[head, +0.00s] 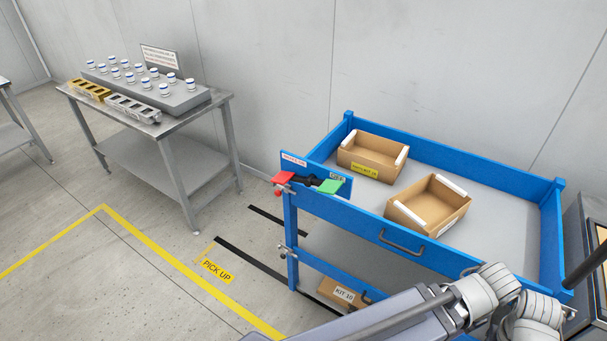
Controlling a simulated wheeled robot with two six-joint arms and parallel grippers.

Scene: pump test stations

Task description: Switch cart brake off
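The blue cart (548,232) stands at the right with a blue brake panel (316,169) on its near left corner. The panel has a label in red at its left (294,159), which seems to read brake on, and a small green label (337,177) at its right, which seems to read off. In front of it is a black brake bar (307,181) with a red pad (283,178) at the left end and a green pad (329,187) at the right end. Which pad is pressed cannot be told. Neither gripper is in view; one of my arms crosses the lower right.
Two cardboard boxes (370,157) (428,207) sit on the cart top; another box (341,292) is on its lower shelf. A steel table (188,122) with vials stands at the left. The floor by the yellow PICK UP label (215,269) is clear.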

